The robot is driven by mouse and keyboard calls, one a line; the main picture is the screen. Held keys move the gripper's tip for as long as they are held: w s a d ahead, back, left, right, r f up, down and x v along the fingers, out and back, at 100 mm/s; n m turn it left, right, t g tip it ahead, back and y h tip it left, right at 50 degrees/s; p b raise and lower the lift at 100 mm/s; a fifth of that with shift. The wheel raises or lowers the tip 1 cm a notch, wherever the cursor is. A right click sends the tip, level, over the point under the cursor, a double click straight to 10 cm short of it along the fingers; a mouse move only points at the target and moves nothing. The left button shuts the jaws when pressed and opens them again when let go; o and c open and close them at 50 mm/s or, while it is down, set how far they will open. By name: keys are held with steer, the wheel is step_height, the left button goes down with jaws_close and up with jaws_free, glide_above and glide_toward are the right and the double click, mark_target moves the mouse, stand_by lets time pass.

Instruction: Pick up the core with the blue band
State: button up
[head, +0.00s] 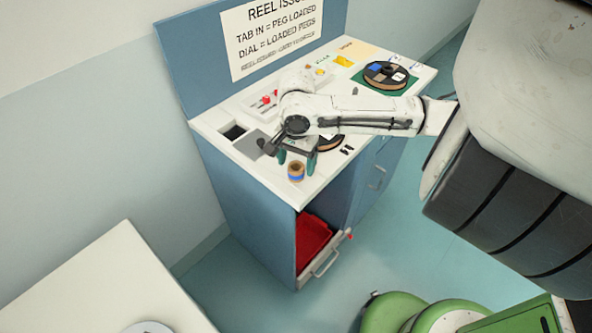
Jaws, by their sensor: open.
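The core with the blue band (296,172) stands upright near the front edge of the white counter (305,192). It is a small tan cylinder with a blue stripe around it. My gripper (297,163) points down over the counter, its greenish fingers apart and close to the core. The core appears at or just in front of the fingers; I cannot tell whether they touch it. My arm reaches in from the right and hides part of the counter behind it.
A black reel (385,74) lies on a green mat at the counter's far right. Another dark reel (330,142) is partly hidden under my arm. A square opening (233,132) is at the counter's left. Below, an open compartment holds a red bin (312,240).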

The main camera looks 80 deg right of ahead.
mark_target(296, 169)
steer(key=shift+f, duration=1.3)
steer(key=shift+c, duration=0.3)
steer(key=c, duration=1)
